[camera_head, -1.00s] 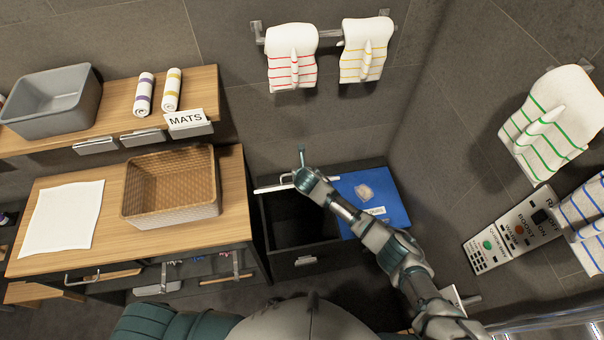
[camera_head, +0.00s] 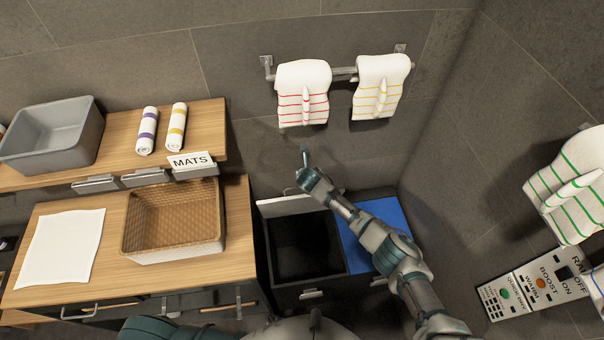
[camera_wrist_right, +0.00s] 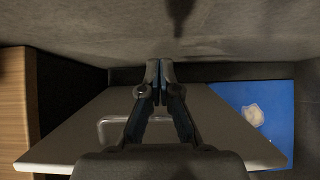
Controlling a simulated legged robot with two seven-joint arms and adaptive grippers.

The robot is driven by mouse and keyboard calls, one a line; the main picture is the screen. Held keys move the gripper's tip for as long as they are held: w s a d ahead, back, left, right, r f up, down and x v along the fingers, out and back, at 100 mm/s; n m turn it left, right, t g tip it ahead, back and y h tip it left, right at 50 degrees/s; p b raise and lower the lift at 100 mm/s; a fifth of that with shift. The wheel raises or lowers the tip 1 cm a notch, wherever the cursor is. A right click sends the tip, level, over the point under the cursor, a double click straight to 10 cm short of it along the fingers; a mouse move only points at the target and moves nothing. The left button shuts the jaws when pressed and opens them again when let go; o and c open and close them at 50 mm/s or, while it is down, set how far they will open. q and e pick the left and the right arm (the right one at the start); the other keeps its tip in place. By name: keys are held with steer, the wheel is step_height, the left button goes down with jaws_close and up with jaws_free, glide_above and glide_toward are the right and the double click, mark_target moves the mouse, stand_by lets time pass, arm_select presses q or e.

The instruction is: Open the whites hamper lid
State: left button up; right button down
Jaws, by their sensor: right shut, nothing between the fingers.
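The whites hamper lid (camera_head: 286,206) is a pale panel standing raised at the back of a dark open bin (camera_head: 305,250). In the right wrist view the lid (camera_wrist_right: 80,142) lies below the fingers, and its bar handle (camera_wrist_right: 101,124) shows left of them. My right gripper (camera_head: 305,153) is beyond the lid's upper edge in the head view, near the back wall. Its fingers (camera_wrist_right: 159,72) are shut and empty. I cannot tell whether the wrist or fingers touch the lid. My left gripper is not in view.
A closed blue lid (camera_head: 388,218) adjoins the open bin on the right, partly behind my right arm. A wooden counter (camera_head: 110,262) with a woven basket (camera_head: 172,250) stands left. Towels (camera_head: 303,95) hang on the wall above. A control panel (camera_head: 537,284) is at right.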

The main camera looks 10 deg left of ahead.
steer(key=shift+a, duration=0.15)
steer(key=v, duration=1.2)
steer(key=shift+f, duration=0.15)
